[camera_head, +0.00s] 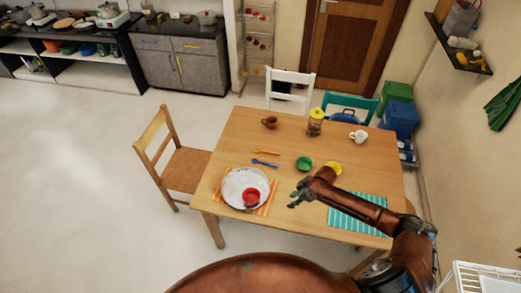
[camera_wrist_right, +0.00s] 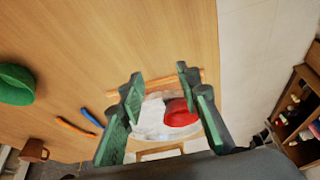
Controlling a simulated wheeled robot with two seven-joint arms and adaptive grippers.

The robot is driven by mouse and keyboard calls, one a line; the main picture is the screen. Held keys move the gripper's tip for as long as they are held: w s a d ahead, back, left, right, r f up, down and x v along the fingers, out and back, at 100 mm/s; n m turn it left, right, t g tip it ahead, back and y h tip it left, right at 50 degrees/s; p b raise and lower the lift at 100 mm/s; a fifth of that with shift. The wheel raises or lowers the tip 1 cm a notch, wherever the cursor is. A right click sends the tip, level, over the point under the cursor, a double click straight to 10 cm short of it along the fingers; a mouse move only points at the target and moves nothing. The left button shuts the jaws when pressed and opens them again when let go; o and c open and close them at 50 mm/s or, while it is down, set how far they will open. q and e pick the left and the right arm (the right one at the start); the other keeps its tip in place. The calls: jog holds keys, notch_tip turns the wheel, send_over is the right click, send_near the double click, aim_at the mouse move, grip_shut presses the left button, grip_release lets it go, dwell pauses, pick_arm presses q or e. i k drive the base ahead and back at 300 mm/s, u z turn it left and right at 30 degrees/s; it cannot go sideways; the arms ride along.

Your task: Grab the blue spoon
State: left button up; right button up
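The blue spoon (camera_head: 265,163) lies on the wooden table (camera_head: 225,155), beyond the white plate and just in front of an orange utensil (camera_head: 266,152). In the right wrist view the blue spoon (camera_wrist_right: 91,117) shows left of the fingers, beside the orange utensil (camera_wrist_right: 75,127). My right gripper (camera_head: 294,199) is above the table, right of the plate and nearer than the spoon, apart from it. In the right wrist view its green-padded fingers (camera_wrist_right: 160,76) are spread with nothing between them touching the pads. My left gripper is in neither view.
A white plate (camera_head: 236,182) with a red bowl (camera_head: 250,197) lies on an orange striped mat. A green bowl (camera_head: 304,163), yellow bowl (camera_head: 333,168), brown cup (camera_head: 269,122), yellow-topped jar (camera_head: 315,121) and white cup (camera_head: 358,136) stand around.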

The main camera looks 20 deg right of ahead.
aim_at(254, 161)
jog(key=i, duration=0.95)
